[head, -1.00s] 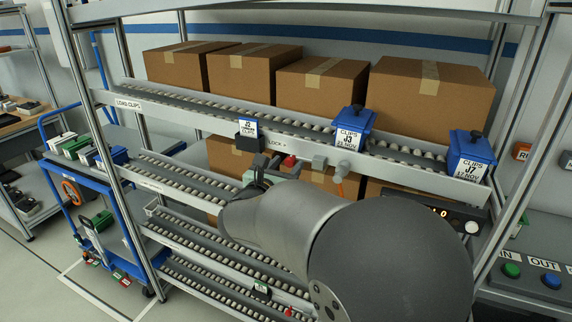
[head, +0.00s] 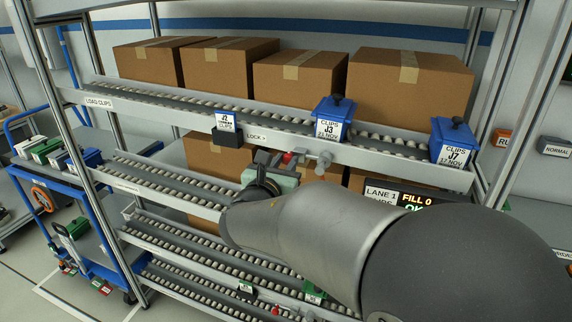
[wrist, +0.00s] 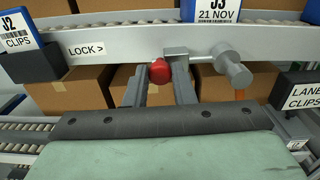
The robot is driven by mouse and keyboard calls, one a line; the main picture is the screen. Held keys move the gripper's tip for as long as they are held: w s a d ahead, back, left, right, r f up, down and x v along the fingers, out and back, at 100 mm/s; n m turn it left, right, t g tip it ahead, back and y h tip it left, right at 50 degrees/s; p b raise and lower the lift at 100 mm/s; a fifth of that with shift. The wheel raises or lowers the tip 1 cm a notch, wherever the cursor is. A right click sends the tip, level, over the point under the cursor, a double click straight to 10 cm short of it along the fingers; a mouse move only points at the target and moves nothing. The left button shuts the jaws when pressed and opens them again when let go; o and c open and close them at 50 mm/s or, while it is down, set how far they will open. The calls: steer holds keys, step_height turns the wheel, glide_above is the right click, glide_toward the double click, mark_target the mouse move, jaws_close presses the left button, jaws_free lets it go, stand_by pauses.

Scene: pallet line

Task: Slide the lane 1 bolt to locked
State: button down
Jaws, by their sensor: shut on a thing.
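The lane 1 bolt's red knob (wrist: 160,71) sits on the rail right of the "LOCK >" label (wrist: 86,49); the label's arrow points right. My gripper (wrist: 160,80) has its two fingers on either side of the knob and is shut on it. A grey metal bracket (wrist: 176,53) is close right of the knob, with a grey cylinder fitting (wrist: 232,66) further right. In the head view the knob (head: 287,158) shows beyond my gripper, which my arm partly hides. Whether the bolt is fully seated cannot be told.
Blue J3 (head: 332,118) and J7 (head: 453,141) bins stand on the upper rollers. A lane 1 display (head: 417,199) reading "FILL 0" and a green, partly hidden "OK" is right of the bolt. Cardboard boxes (head: 230,75) stand behind.

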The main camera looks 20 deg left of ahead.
steer(key=c, duration=1.2)
jaws_free()
steer(key=shift+d, duration=0.3)
steer(key=shift+a, duration=0.1)
steer(key=s+b, duration=0.2)
steer(key=s, duration=1.5)
steer(key=shift+s+a+b, duration=0.15)
steer(key=shift+s+b, duration=0.05)
steer(key=shift+b, duration=0.2)
